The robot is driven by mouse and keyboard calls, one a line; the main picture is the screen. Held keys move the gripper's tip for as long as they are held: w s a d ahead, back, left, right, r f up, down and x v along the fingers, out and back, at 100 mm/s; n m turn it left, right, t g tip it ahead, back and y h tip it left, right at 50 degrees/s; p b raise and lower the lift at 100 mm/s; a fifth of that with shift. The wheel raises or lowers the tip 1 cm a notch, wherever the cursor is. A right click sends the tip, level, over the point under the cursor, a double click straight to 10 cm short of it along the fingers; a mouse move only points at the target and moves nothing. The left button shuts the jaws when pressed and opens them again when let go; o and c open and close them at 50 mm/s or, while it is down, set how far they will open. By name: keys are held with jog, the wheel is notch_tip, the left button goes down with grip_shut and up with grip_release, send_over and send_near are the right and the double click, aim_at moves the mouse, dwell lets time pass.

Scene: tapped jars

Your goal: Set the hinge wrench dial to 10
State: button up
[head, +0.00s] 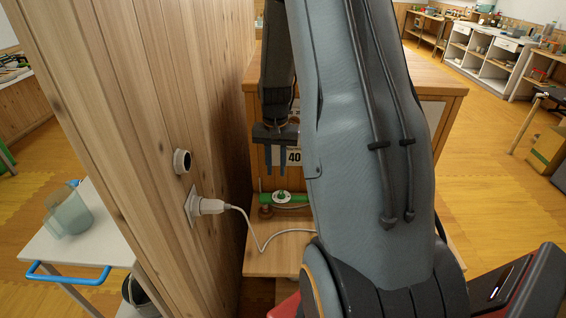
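A green tool with a small round white dial (282,197), which looks like the hinge wrench, lies on the low wooden shelf. The dial's marks are too small to read. The height gap between fingertips and tool is hard to judge. A card reading 40 (294,157) is on the panel behind the gripper, partly covered. My arm hides the right part of the shelf.
A wooden wall (130,120) stands close on the left, with a round black-and-white knob (182,161) and a white plug (210,206). The plug's cord loops over the shelf (270,262). A white cart (100,235) stands at left.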

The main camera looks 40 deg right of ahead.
aim_at(281, 192)
jog(key=shift+m, duration=0.4)
jog(key=shift+w+d+f+b, duration=0.1)
jog(key=shift+d+f+b, duration=0.25)
jog(key=shift+f+b, duration=0.95)
jog(key=shift+s+d+f+b, duration=0.1)
jog(key=shift+d+f+b, duration=0.4)
jog(key=shift+f, duration=1.35)
jog(key=shift+w+d+f+b, duration=0.1)
jog(key=shift+d+f+b, duration=0.15)
jog(key=shift+f+b, duration=1.1)
jog(key=shift+w+f, duration=0.1)
jog(key=shift+f, duration=0.35)
